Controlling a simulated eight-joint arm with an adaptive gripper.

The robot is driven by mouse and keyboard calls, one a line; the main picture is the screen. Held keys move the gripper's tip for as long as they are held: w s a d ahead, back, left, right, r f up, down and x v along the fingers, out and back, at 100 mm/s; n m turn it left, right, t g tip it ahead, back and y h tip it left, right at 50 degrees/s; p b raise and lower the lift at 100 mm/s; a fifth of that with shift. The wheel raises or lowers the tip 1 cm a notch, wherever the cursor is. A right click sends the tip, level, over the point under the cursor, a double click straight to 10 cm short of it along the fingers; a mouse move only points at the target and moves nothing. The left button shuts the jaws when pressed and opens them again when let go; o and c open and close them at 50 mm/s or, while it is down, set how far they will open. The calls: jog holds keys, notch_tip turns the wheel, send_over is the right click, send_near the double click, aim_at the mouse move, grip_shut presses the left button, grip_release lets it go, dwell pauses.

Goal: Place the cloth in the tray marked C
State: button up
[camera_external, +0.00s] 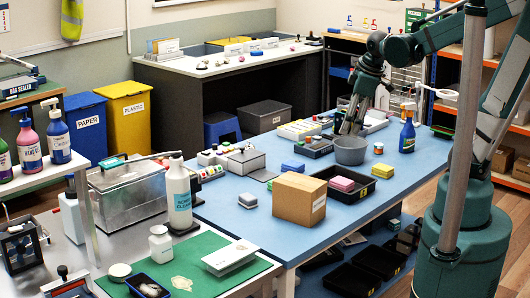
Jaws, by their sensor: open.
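My gripper (350,128) is open, pointing down just behind or over a grey bowl (350,156) on the blue table; its fingertips are partly hidden by the bowl's rim. I see nothing held in it. The tray marked C cannot be picked out, as no letter is readable on any tray.
A cardboard box (299,198) stands in front of the black tray. A blue spray bottle (407,134) stands right of the bowl. A white bottle (179,194) stands on the left bench. More black trays (352,279) sit below the table. The table's front right is clear.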

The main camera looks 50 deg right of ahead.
jog(key=s+a+r+m+t, duration=0.3)
jog(key=s+r+m, duration=0.2)
jog(key=s+m, duration=0.1)
jog(key=shift+a+r+m, duration=0.15)
jog(key=shift+m, duration=0.55)
